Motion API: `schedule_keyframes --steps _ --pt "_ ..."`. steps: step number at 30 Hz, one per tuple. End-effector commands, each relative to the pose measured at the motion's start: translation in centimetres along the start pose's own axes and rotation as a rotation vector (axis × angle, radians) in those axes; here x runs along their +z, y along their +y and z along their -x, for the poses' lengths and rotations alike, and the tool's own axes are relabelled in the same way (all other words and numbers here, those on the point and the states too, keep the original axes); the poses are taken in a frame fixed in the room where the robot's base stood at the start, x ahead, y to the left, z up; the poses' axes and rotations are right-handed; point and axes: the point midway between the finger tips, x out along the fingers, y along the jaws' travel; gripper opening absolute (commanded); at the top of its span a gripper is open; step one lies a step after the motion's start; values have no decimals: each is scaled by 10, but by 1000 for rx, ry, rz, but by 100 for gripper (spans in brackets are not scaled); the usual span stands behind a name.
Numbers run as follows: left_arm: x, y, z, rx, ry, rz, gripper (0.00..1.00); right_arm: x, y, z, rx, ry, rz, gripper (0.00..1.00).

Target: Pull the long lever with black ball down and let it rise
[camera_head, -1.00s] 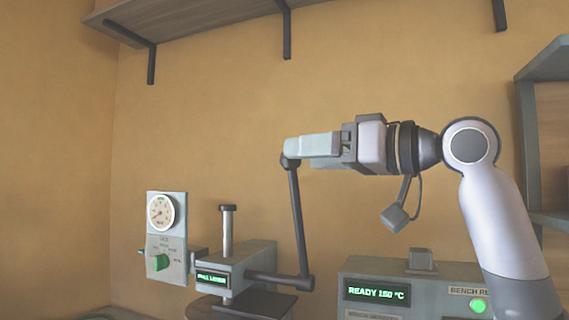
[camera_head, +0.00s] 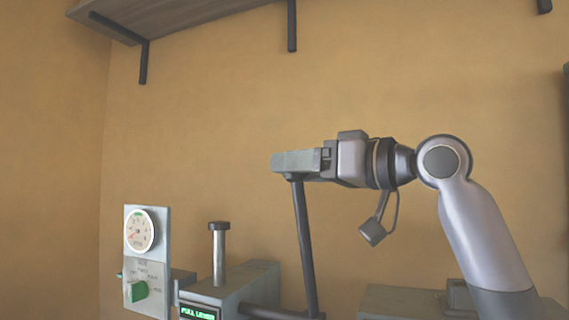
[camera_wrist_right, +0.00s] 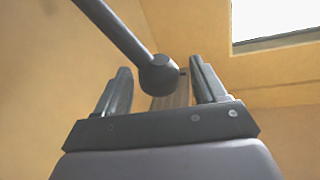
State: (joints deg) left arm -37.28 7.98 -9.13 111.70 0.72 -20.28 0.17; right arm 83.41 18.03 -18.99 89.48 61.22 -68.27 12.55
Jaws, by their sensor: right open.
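The long lever (camera_head: 304,245) is a dark rod rising nearly upright from the press (camera_head: 232,286), leaning slightly left at its top. Its black ball is hidden behind my right gripper (camera_head: 288,162) in the head view. In the right wrist view the black ball (camera_wrist_right: 158,76) sits between the two spread fingers, with a gap visible on each side. My right gripper is open around the ball and comes in from the right. My left gripper is not in view.
A panel with a round gauge (camera_head: 140,231) and a green knob (camera_head: 137,291) stands left of the press. A short post (camera_head: 219,255) rises from the press. A grey box (camera_head: 405,302) is at the lower right. A shelf (camera_head: 165,18) hangs above. The wall behind is bare.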

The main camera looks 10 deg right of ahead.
Motion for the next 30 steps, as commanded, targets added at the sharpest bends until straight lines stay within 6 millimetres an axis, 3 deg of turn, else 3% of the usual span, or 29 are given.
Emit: schedule_keyframes --steps 7,17,21,24,30 --pt "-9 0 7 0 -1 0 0 -1 0 -30 0 -1 -1 71" --pt "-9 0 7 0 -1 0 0 0 0 -34 1 0 1 71" --pt "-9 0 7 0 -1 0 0 0 0 -34 1 0 0 25" --pt "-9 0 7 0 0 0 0 0 0 -34 1 0 1 0" --pt "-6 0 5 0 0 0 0 4 -4 -33 -1 3 15 0"
